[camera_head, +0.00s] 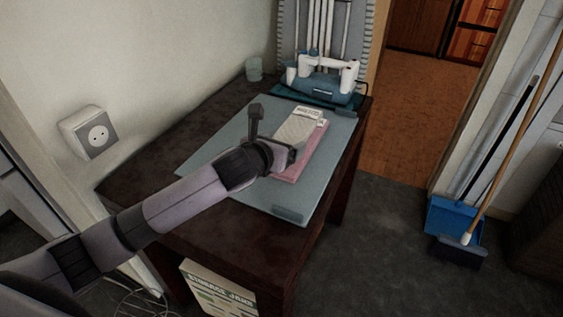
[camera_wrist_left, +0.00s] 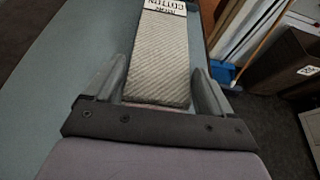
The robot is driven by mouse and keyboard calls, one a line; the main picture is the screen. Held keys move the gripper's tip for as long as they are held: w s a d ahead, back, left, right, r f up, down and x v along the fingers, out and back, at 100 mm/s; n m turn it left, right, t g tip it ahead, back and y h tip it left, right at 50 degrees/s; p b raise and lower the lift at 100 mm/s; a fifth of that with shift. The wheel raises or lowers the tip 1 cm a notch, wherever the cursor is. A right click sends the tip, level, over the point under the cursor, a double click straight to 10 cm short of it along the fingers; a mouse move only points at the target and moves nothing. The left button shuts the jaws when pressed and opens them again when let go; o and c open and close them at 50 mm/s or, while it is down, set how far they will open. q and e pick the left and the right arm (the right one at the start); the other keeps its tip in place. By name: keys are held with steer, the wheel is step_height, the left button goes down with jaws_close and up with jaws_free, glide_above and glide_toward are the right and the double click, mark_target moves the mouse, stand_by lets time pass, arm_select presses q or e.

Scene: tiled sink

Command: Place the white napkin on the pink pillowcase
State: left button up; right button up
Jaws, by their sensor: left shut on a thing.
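The white napkin (camera_head: 299,126) is a flat, pale textured block with a printed "cotton" label at its far end. In the head view it lies over the pink pillowcase (camera_head: 311,153), which shows along its right and near sides. My left gripper (camera_head: 287,154) is at the napkin's near end. In the left wrist view the napkin (camera_wrist_left: 158,55) lies between the two fingers of the gripper (camera_wrist_left: 163,92), which is shut on it. Whether the napkin rests fully on the pillowcase or is held just above it, I cannot tell. My right gripper is not in view.
A grey-blue ironing mat (camera_head: 222,150) covers much of the dark wooden table (camera_head: 150,190). A blue and white iron (camera_head: 325,80) stands at the back. A wall socket (camera_head: 90,133) is on the left. A blue dustpan (camera_head: 455,218) and broom stand on the right.

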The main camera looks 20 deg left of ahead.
arm_select(q)
steer(key=shift+f+b, duration=0.55)
steer(key=shift+f, duration=1.75)
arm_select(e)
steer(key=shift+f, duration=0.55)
arm_select(q)
steer(key=shift+f, duration=0.1)
steer(key=o, duration=0.9)
steer(key=shift+s+a+r, duration=0.1)
steer(key=shift+s+r, duration=0.25)
steer(key=shift+s, duration=0.15)
steer(key=p+v, duration=0.2)
steer(key=v, duration=0.7)
steer(key=shift+s+r, duration=0.2)
steer(key=shift+s, duration=0.15)
steer(key=shift+s+a+r, duration=0.15)
steer(key=shift+s+r, duration=0.05)
steer(key=shift+s, duration=0.35)
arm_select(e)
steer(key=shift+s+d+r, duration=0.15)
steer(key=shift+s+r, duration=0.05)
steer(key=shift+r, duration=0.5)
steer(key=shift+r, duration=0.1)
